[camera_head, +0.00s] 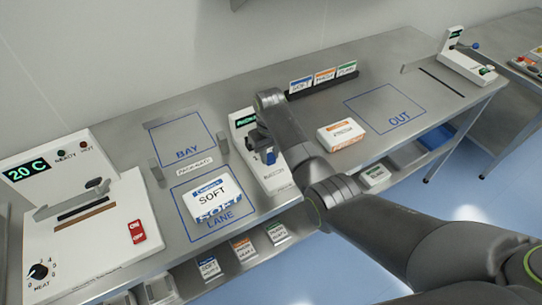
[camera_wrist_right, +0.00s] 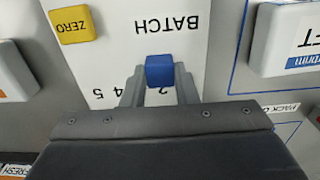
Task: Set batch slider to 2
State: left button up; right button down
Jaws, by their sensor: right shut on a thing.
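The batch slider's blue knob (camera_wrist_right: 159,70) stands on a white panel marked BATCH, which appears upside down in the right wrist view. My right gripper (camera_wrist_right: 159,82) is shut on the knob, one finger on each side. The digit 2 (camera_wrist_right: 163,92) shows between the fingers, almost in line with the knob. The digits 5 and 4 show to the left; other digits are hidden by the fingers. In the head view the white batch unit (camera_head: 275,184) is partly covered by my right arm. My left gripper is in neither view.
A yellow ZERO button (camera_wrist_right: 73,25) sits beside the slider. A SOFT pack (camera_head: 211,197) lies in the LANE area left of the unit. An orange-and-white pack (camera_head: 341,134) lies to the right. The BAY and OUT outlines are empty.

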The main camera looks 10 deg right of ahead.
jog(key=c, duration=1.2)
grip_release()
jog(key=shift+c, duration=0.2)
jog(key=shift+o, duration=0.6)
jog(key=shift+r, duration=0.1)
notch_tip(320, 180, up, 9)
jog(key=b, duration=0.2)
pick_arm(q)
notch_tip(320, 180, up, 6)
jog(key=p, duration=0.8)
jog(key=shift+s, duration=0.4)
pick_arm(e)
notch_tip(320, 180, up, 8)
send_over(269, 156)
jog(key=shift+r, duration=0.15)
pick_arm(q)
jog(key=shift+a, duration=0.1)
